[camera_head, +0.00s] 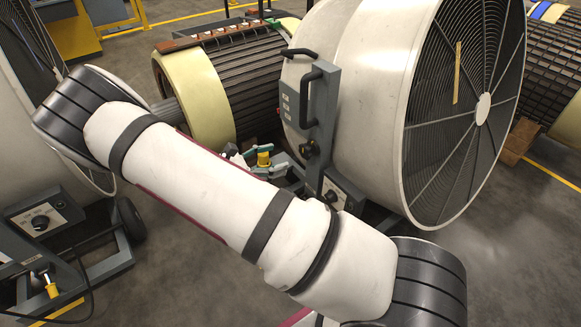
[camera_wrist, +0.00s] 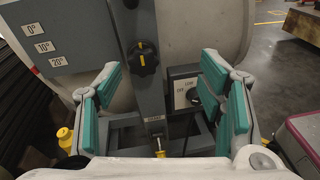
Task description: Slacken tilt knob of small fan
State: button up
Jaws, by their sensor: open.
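The nearer fan (camera_head: 372,95) is a large off-white drum with a dark grille, in the right half of the head view. Its black tilt knob (camera_head: 309,149) sits on the grey upright bracket. In the wrist view the tilt knob (camera_wrist: 144,58) has a lobed rim and a yellow mark running roughly upward. My gripper (camera_wrist: 160,72) is open and empty, its teal-padded fingers apart to the left and right. The knob lies ahead, between the fingers in the picture and apart from them. In the head view my gripper (camera_head: 275,158) is partly hidden by my arm, left of the knob.
Below the knob are a dial plate (camera_wrist: 187,88) and a yellow-tipped clamp lever (camera_wrist: 160,152). An angle plate (camera_wrist: 57,38) marked 0°, 10° and 20° is at left. A black handle (camera_head: 307,92) juts from the bracket. A ribbed rotor (camera_head: 240,75) stands behind; another fan stands left.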

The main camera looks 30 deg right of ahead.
aim_at(303, 151)
notch_tip(303, 151, down, 5)
jog(key=w+a+n+t+h+b, duration=0.1)
jog(key=a+n+t+h+b, duration=0.1)
jog(key=n, duration=0.1)
jog(key=d+b, duration=0.1)
jog(key=d, duration=0.3)
jog(key=d+b, duration=0.1)
jog(key=d, duration=0.4)
jog(key=w+d+b, duration=0.1)
jog(key=d, duration=0.3)
jog(key=shift+d, duration=0.35)
jog(key=c, duration=1.1)
